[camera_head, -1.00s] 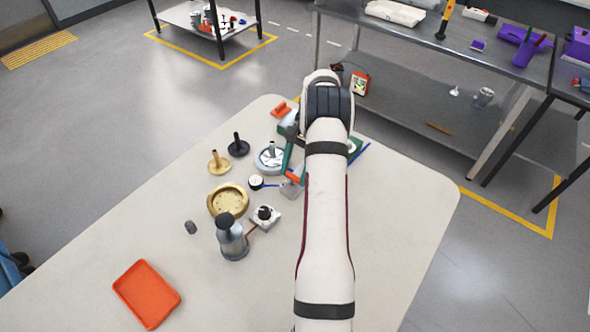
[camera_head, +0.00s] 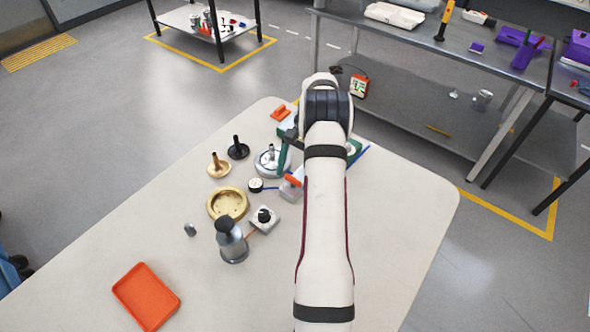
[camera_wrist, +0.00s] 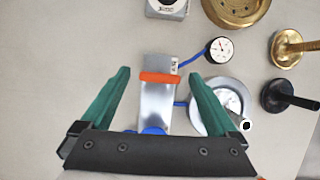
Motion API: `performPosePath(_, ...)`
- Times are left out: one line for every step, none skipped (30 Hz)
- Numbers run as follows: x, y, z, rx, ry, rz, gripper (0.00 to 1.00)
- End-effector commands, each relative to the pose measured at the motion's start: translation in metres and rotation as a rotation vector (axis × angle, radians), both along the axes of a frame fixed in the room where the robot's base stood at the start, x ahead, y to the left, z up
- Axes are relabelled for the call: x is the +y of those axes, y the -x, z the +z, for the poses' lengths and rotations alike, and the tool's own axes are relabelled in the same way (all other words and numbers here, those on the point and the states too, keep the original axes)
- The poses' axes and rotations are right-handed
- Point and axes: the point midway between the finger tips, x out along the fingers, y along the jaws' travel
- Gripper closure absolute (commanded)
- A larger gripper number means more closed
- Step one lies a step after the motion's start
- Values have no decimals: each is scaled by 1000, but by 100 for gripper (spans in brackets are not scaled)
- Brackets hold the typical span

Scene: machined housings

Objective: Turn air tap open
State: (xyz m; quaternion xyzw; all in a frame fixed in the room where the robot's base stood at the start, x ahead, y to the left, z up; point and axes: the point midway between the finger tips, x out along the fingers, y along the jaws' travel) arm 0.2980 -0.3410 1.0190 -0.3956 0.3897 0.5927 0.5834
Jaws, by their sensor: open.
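The air tap is a silvery block (camera_wrist: 157,110) with an orange lever (camera_wrist: 160,78) lying crosswise over it, and blue hoses at its sides. In the head view the orange lever (camera_head: 292,181) shows just left of my arm, above the pale block (camera_head: 288,193). My gripper (camera_wrist: 159,75) is open, with one teal finger on each side of the tap and a visible gap to the lever on both sides. Its height above the lever is hard to tell. In the head view my arm hides much of the gripper; one teal finger (camera_head: 284,155) shows.
A round dial gauge (camera_wrist: 219,49) sits by the tap on a blue hose. A silver round housing (camera_wrist: 217,105) lies close to the right finger. A brass ring housing (camera_head: 227,204), a grey bottle (camera_head: 231,240) and an orange tray (camera_head: 146,296) stand left. The table's front left is mostly clear.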

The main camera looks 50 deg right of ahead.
Motion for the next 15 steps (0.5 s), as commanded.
performPosePath(-1, 0, 3, -1, 1, 0, 5)
performPosePath(-3, 0, 6, 0, 1, 0, 5)
performPosePath(-6, 0, 12, -2, 3, 0, 5)
performPosePath(-8, -1, 17, -2, 4, 0, 5)
performPosePath(-11, -1, 24, -3, 5, -1, 5)
performPosePath(-16, -1, 35, -4, 5, -2, 5)
performPosePath(-19, -1, 43, -3, 5, -1, 5)
performPosePath(-23, -1, 51, -3, 6, -1, 5)
performPosePath(-27, -1, 62, -2, 5, -2, 5)
performPosePath(-31, -1, 70, -3, 5, 0, 5)
performPosePath(-34, -1, 77, -3, 5, -1, 5)
performPosePath(-37, -1, 86, -2, 5, -2, 5)
performPosePath(-39, -1, 91, 0, 4, 1, 5)
performPosePath(-41, -1, 95, -1, 4, 2, 5)
performPosePath(-43, -1, 100, 0, 2, 1, 5)
